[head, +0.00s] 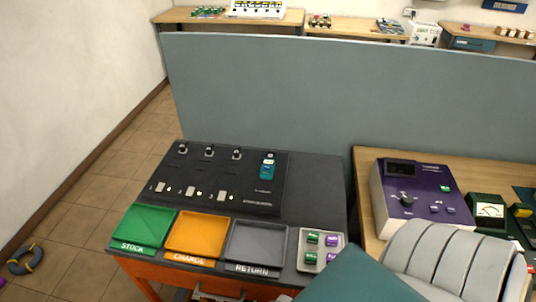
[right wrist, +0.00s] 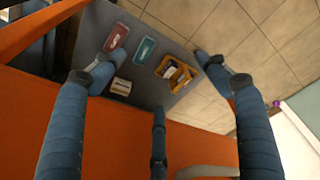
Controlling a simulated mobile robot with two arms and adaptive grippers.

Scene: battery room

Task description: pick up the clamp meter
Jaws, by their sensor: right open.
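I cannot pick out the clamp meter for certain. A yellow and dark device (head: 524,212) at the right edge of the head view, on the wooden bench, may be it, but it is cut off by the frame. Beside it stands a dark green meter with a white dial (head: 490,211). My right gripper (right wrist: 160,85) shows in the right wrist view with its blue fingers spread wide and nothing between them. It is above a grey surface with small trays, apart from them. My left gripper is out of view.
A purple instrument (head: 415,198) stands on the wooden bench (head: 365,170). Left of it, a dark table holds a black panel (head: 222,180) and green, orange and grey trays (head: 195,235). A grey partition (head: 300,100) rises behind. The wrist view shows a yellow tray (right wrist: 175,73) holding items.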

